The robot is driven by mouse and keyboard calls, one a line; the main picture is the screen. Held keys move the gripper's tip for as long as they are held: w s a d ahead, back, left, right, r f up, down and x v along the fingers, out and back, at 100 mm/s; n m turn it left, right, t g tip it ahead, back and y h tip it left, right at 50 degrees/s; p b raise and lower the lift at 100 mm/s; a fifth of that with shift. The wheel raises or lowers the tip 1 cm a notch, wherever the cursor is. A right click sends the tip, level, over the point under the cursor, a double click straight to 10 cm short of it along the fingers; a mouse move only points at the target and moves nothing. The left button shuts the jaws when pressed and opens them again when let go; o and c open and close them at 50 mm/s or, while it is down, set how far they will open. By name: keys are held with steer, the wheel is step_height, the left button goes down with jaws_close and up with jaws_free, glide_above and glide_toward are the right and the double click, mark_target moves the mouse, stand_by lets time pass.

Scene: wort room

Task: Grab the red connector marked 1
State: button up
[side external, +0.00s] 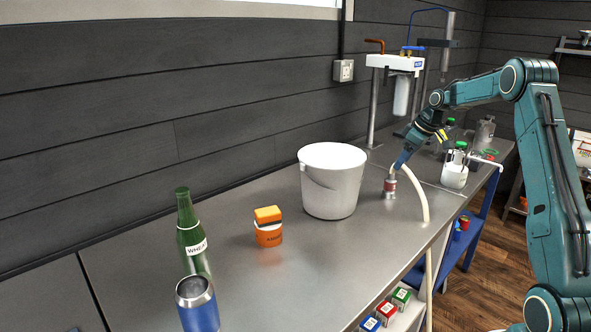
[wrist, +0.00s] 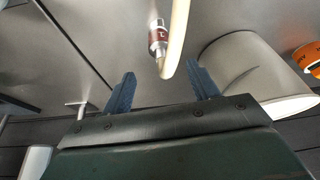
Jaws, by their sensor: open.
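The red connector marked 1 is a short metal cylinder with a dark red band (side external: 390,187), standing on the steel bench just right of the white bucket. It also shows in the wrist view (wrist: 158,38), past my fingertips and roughly in line with the gap between them. A cream hose (side external: 416,193) is joined to it and curves down over the bench edge. My gripper (side external: 399,164) has blue fingers pointing down, close above the connector in the side view. In the wrist view my fingers (wrist: 162,85) are apart with nothing between them.
The white bucket (side external: 331,190) stands close to the left of the connector. A white jug (side external: 454,172) and bottles stand to the right. An orange tub (side external: 268,234), green bottle (side external: 192,240) and blue can (side external: 197,307) are farther left. The bench's front edge is near.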

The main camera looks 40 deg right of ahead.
mark_target(390, 180)
steer(key=x, duration=0.5)
steer(key=shift+w+f, duration=0.1)
steer(key=shift+f, duration=0.2)
steer(key=shift+x, duration=2.55)
steer(key=shift+a, duration=0.1)
steer(key=c, duration=1.2)
